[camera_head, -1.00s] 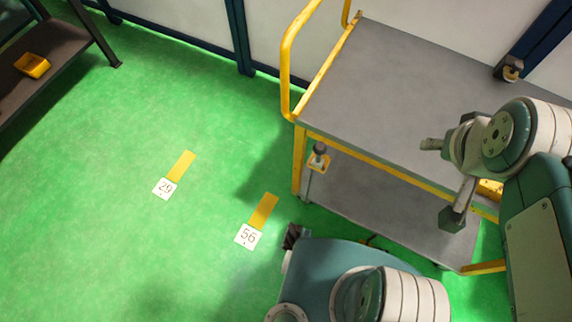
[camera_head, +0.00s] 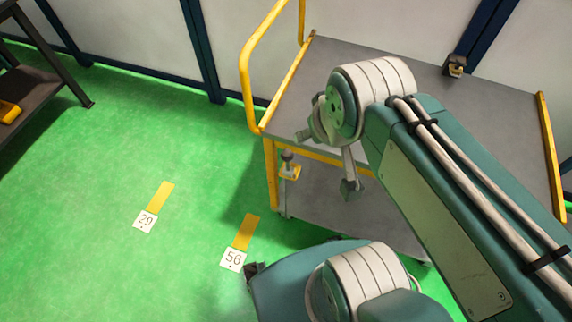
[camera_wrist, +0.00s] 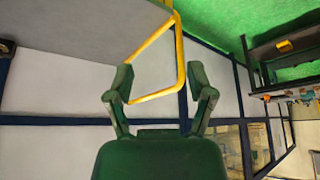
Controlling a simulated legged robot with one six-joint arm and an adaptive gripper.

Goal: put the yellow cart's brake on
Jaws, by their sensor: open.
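The yellow cart has a yellow handle (camera_head: 248,62), yellow edge rails and a grey top deck (camera_head: 300,100). A small dark knob on a yellow bracket (camera_head: 289,171), which looks like the brake lever, sits at its near left corner post, below the top deck. My gripper (camera_head: 328,161) is open and empty, over the cart's near edge, right of the knob and apart from it in the picture. In the wrist view my gripper (camera_wrist: 160,78) has spread fingers facing the yellow handle (camera_wrist: 181,60) and the deck's underside or top; the knob is not seen there.
Green floor with markers 29 (camera_head: 145,222) and 56 (camera_head: 232,259) is clear to the left. A dark shelf (camera_head: 45,85) stands at the far left. White wall panels with blue posts (camera_head: 203,50) stand behind the cart. A lower grey shelf (camera_head: 320,205) lies under the deck.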

